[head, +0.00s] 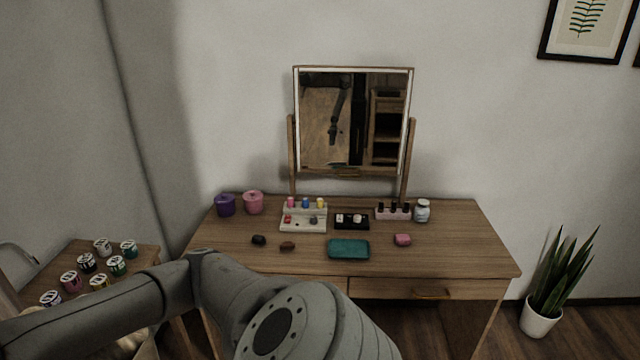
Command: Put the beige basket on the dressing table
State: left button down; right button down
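The dressing table (450,245) is a brown wooden table with a drawer and a framed mirror (354,120) at its back. I cannot make out the beige basket for certain. A pale beige patch shows at the lower left, mostly hidden behind my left arm, and I cannot tell what it is. My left arm comes in from the left and crosses in front of the table. Its gripper is out of the picture. My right gripper is not in view.
On the table stand a purple pot (225,205), a pink pot (253,202), a white organizer (303,217), a black tray (351,221), a teal case (348,249) and a jar (422,211). The right tabletop is clear. A side table (140,254) holds several small jars. A potted plant (541,318) stands right.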

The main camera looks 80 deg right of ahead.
aim_at(469, 249)
jog(key=z, duration=0.45)
jog(key=k+l+z, duration=0.1)
jog(key=z, duration=0.35)
jog(key=l+z, duration=0.2)
jog(key=z, duration=0.25)
jog(key=l+z, duration=0.35)
jog(key=l, duration=0.2)
jog(key=l+z, duration=0.35)
jog(key=l, duration=0.25)
jog(key=l+z, duration=0.35)
jog(key=l, duration=0.2)
jog(key=i+l, duration=0.1)
jog(key=l, duration=0.4)
jog(key=i, duration=0.05)
